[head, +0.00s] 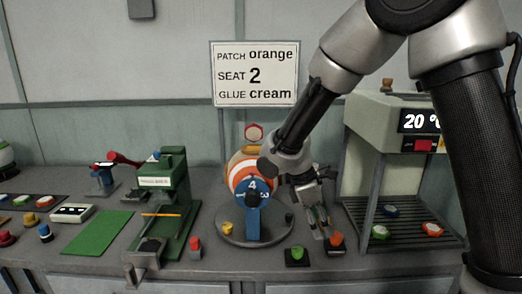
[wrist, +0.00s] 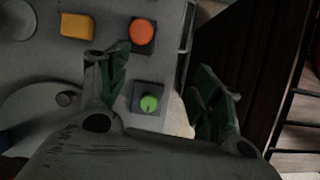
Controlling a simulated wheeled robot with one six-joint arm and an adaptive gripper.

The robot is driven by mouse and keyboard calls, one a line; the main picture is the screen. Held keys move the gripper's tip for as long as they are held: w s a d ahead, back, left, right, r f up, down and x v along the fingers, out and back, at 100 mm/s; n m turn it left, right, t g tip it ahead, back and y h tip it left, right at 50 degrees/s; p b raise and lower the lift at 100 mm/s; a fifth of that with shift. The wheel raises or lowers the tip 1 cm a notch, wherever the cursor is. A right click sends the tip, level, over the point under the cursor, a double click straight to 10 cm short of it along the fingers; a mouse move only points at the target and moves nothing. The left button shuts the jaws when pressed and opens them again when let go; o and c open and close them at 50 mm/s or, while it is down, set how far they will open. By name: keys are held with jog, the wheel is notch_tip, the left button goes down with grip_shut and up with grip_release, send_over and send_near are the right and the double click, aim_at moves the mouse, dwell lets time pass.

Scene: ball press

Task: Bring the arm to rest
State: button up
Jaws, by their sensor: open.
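My gripper (head: 318,212) hangs at the end of my arm, on the right of the bench in the head view, pointing down. It is just right of the striped ball and left of the grey-green cabinet. In the wrist view my gripper (wrist: 162,85) is open, its two dark green fingers apart with nothing held between them. A green button (wrist: 148,103) on a dark base shows in the gap beyond the fingers, and a red-orange button (wrist: 141,32) shows above it. Whether a fingertip touches the bench is hard to tell.
An orange-and-white ball (head: 240,176) sits behind a blue numbered stand (head: 253,212) on a round plate. The cabinet (head: 372,140) reads "20 °" and has several coloured pieces on its rack. A green press (head: 172,190) stands left. A sign (head: 255,75) reads orange, 2, cream.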

jog(key=s+d+r+m+t+y, duration=0.4)
jog(key=s+d+r+m, duration=1.2)
jog(key=d, duration=0.4)
jog(key=s+r, duration=0.1)
jog(key=s, duration=0.1)
jog(key=shift+s+d+r+m+t+y, duration=0.15)
jog(key=shift+s+r+m+t+y, duration=0.15)
jog(key=shift+s+m, duration=0.1)
jog(key=shift+o, duration=0.5)
jog(key=shift+w, duration=0.15)
